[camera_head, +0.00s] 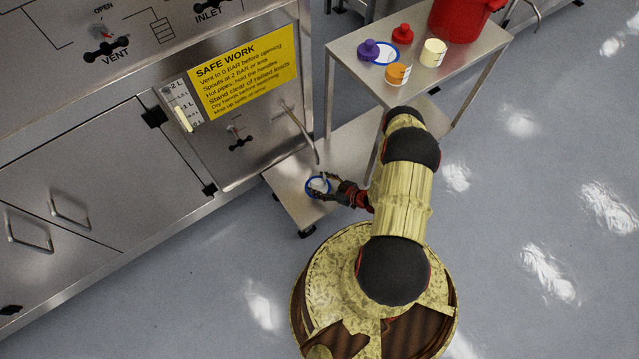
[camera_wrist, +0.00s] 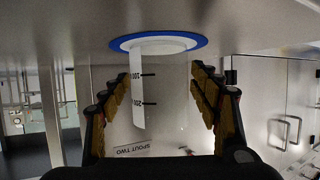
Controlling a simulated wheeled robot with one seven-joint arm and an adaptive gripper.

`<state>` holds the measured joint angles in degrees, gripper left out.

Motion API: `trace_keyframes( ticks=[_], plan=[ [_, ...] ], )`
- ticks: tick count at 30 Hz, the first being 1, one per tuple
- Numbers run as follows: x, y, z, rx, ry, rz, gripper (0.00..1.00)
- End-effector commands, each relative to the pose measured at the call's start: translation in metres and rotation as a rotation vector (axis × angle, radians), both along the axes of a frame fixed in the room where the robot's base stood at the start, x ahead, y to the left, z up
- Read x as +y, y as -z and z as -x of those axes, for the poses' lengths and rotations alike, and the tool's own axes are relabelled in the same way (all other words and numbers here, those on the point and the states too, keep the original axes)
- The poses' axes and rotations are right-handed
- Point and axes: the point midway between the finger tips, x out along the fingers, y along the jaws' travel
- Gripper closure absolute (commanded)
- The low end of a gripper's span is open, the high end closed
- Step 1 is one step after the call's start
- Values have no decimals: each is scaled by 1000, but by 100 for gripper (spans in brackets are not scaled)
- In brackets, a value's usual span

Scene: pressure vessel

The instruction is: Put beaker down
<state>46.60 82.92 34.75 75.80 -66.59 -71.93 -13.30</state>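The clear beaker (camera_wrist: 165,100) shows in the wrist view, with a white graduated strip on its side. It is between the two fingers of my gripper (camera_wrist: 162,95), which look closed against its sides; the clear walls are faint. The beaker's far end is at a white disc with a blue rim (camera_wrist: 198,42) on a grey metal surface. I cannot tell whether it touches the disc or hovers just above. In the head view my gripper (camera_head: 338,190) reaches left to the blue-rimmed disc (camera_head: 308,189) on the low metal shelf (camera_head: 290,192).
A higher metal table (camera_head: 455,75) holds a purple item (camera_head: 369,50), a red item (camera_head: 403,33), an orange cup (camera_head: 398,74), a cream cup (camera_head: 433,52), another blue-rimmed disc (camera_head: 386,53) and a red pot (camera_head: 460,15). A thin spout pipe (camera_head: 303,130) hangs near the shelf.

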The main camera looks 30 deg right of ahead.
Motion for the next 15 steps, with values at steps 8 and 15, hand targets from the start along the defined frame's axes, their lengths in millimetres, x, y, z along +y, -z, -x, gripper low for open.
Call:
trace_keyframes(
  ticks=[8, 15],
  plan=[
    [0, 0, 0, 0, 0, 0, 31],
    [-3, -6, 5, 0, 4, -1, 31]
  ],
)
